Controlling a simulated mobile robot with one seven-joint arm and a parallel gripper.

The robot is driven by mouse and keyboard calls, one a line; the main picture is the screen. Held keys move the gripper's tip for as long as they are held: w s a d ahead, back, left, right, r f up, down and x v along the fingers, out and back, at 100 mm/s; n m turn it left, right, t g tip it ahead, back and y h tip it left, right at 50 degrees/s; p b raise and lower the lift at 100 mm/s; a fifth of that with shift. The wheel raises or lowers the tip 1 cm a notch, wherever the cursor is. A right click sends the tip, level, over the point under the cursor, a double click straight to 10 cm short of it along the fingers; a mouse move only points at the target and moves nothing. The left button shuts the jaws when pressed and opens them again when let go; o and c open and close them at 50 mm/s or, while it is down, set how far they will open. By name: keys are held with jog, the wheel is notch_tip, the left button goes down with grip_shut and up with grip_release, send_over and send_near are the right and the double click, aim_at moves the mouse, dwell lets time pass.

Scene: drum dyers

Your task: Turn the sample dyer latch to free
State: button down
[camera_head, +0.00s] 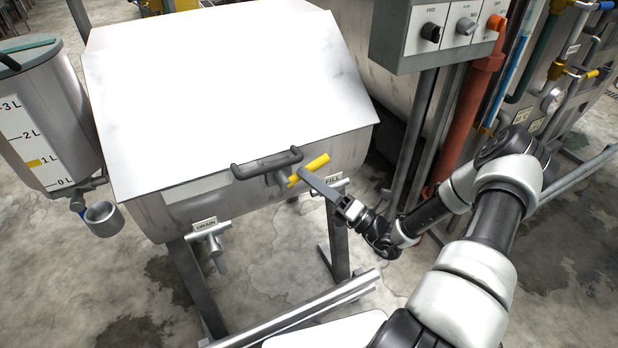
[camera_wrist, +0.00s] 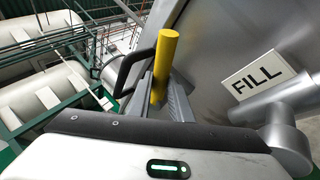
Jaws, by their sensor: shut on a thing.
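The sample dyer (camera_head: 225,85) is a steel box with a broad sloping lid in the middle of the head view. Its latch (camera_head: 315,165) is a short yellow lever on the front face, beside a dark bar handle (camera_head: 265,163). The lever slants up to the right in the head view. My gripper (camera_head: 308,178) reaches it from the lower right. In the wrist view the yellow latch (camera_wrist: 165,65) stands between the two fingers of my gripper (camera_wrist: 160,100), which is shut on it. The latch's pivot is mostly hidden by the fingers.
A FILL valve (camera_wrist: 265,85) sits close right of my gripper, and a DRAIN valve (camera_head: 210,232) is lower left. A control box with knobs (camera_head: 445,30) and an orange pipe (camera_head: 465,120) stand at the right. A measuring tank (camera_head: 45,125) is at the left.

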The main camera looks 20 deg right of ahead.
jog(key=c, duration=1.9)
grip_release()
jog(key=shift+s+d, duration=0.1)
jog(key=v, duration=1.7)
jog(key=shift+p, duration=0.45)
jog(key=shift+d+f, duration=0.1)
